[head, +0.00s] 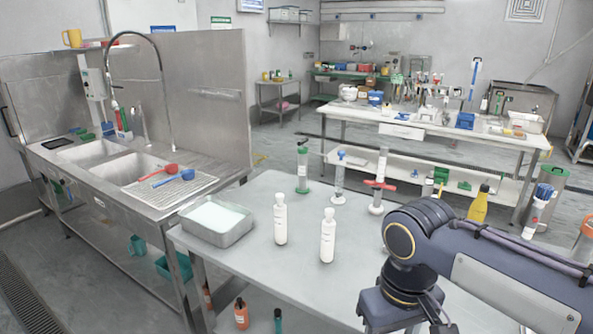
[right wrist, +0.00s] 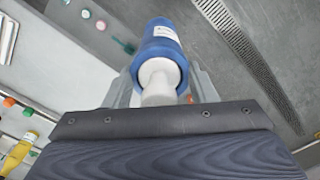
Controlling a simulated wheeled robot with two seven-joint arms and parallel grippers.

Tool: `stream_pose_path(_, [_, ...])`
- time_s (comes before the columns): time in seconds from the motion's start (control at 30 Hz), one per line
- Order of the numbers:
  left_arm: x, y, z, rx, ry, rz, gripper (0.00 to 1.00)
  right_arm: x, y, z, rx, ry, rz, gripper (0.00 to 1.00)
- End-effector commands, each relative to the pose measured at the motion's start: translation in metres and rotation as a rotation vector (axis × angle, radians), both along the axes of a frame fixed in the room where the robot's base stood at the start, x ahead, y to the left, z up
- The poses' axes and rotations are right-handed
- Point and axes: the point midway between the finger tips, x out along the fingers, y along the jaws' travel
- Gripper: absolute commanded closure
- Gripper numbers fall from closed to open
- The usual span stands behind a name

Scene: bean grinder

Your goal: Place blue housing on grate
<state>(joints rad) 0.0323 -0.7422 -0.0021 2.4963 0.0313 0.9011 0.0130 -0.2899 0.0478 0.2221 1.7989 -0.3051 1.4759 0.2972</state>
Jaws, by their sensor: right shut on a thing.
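The blue housing (right wrist: 160,45) shows in the right wrist view as a blue cylinder with a white label and a white rounded end toward the camera. My right gripper (right wrist: 161,76) is shut on it, with a grey finger on each side. In the head view my right arm reaches in from the right over the near table; its gripper end is cut off or hidden there. The grate (head: 168,187) appears to be the pale ribbed rack on the drainboard right of the sinks. A red scoop-like thing (head: 168,170) and a blue one (head: 186,174) lie on it. My left gripper is out of view.
Floor shows between sink counter and near table.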

Motion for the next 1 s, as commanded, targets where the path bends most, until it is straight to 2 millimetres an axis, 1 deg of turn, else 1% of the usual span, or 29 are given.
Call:
stream_pose_path(0.17, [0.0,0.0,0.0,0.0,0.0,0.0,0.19,0.019,-0.002,-0.022,0.004,0.007,-0.032,0.93])
stream_pose_path(0.27, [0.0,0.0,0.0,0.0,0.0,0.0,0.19,0.032,-0.003,-0.041,0.009,0.009,-0.057,0.93])
stream_pose_path(0.37, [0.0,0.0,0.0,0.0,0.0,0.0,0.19,0.048,-0.007,-0.064,0.011,0.011,-0.088,0.93])
stream_pose_path(0.47, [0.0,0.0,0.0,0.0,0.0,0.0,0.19,0.065,-0.012,-0.093,0.012,0.014,-0.123,0.93])
stream_pose_path(0.57, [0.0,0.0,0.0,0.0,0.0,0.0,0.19,0.082,-0.021,-0.133,0.009,0.015,-0.165,0.93])
stream_pose_path(0.6, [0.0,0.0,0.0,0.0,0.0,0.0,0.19,0.088,-0.025,-0.151,0.007,0.016,-0.183,0.93])
stream_pose_path(0.7, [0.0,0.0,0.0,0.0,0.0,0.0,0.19,0.1,-0.037,-0.193,0.0,0.013,-0.222,0.93])
stream_pose_path(0.8, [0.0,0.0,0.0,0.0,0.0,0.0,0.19,0.106,-0.047,-0.225,-0.004,0.008,-0.248,0.93])
stream_pose_path(0.9, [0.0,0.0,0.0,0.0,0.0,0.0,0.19,0.108,-0.054,-0.245,-0.008,0.003,-0.264,0.93])
stream_pose_path(1.0, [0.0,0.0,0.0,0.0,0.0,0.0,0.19,0.109,-0.058,-0.255,-0.011,-0.001,-0.271,0.93])
